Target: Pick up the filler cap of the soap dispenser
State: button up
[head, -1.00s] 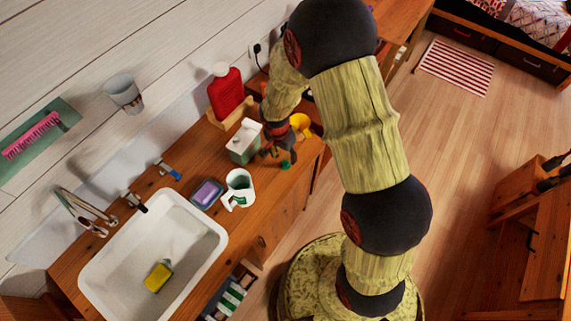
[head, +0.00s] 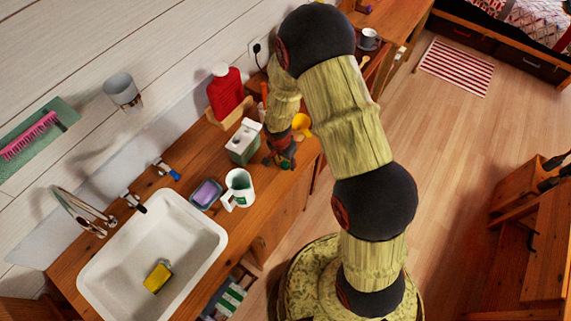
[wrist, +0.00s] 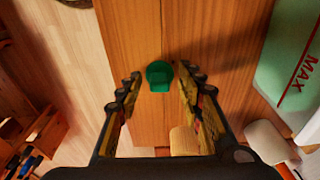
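The green filler cap (wrist: 159,76) lies on the wooden counter in the wrist view, between and slightly beyond my fingertips. My gripper (wrist: 158,88) is open, with one finger on each side of the cap and gaps to both. In the head view my gripper (head: 280,158) is low over the counter's right end and mostly hides the cap. The soap dispenser (head: 243,142), white-topped with a pale green body, stands just left of my gripper. Its translucent side with a red MAX line (wrist: 292,75) shows at the right of the wrist view.
A white and green mug (head: 238,188), a purple sponge in a dish (head: 206,194) and the sink (head: 150,250) are to the left. A red bottle (head: 226,92) stands behind the dispenser. A yellow object (head: 302,124) is close behind my gripper. The counter's front edge is near.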

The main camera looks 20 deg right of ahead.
jog(key=c, duration=0.5)
